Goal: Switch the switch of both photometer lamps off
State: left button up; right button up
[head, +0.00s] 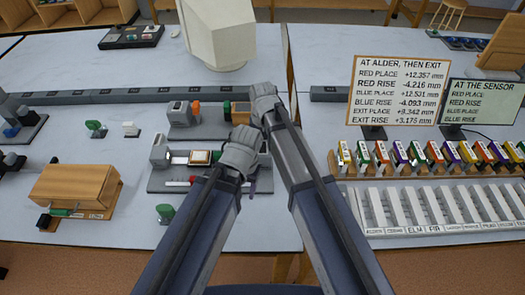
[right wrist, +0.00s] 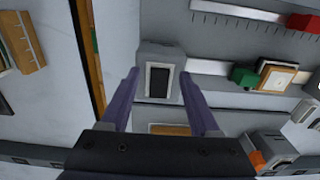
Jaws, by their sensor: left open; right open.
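The photometer lies on its grey base (head: 155,184), with one grey lamp (head: 159,152) at its left end and a wooden-framed head (head: 199,157) on the rail. In the right wrist view, the other grey lamp (right wrist: 158,75), with a dark front panel, sits between the two purple fingers of my open right gripper (right wrist: 163,80). Contact cannot be told. In the head view my arms hide most of that lamp. My left gripper (head: 249,181) is open, over the right part of the photometer; its fingers are mostly hidden. The lamps' switch positions cannot be made out.
Another apparatus base (head: 208,131) with grey, orange and wooden parts stands just behind. A wooden box (head: 76,187) is at left, a green piece (head: 165,212) in front. Two text boards (head: 398,91) and a row of colourful blocks fill the right.

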jog(key=shift+f, duration=0.15)
jog(key=shift+c, duration=0.3)
grip_shut()
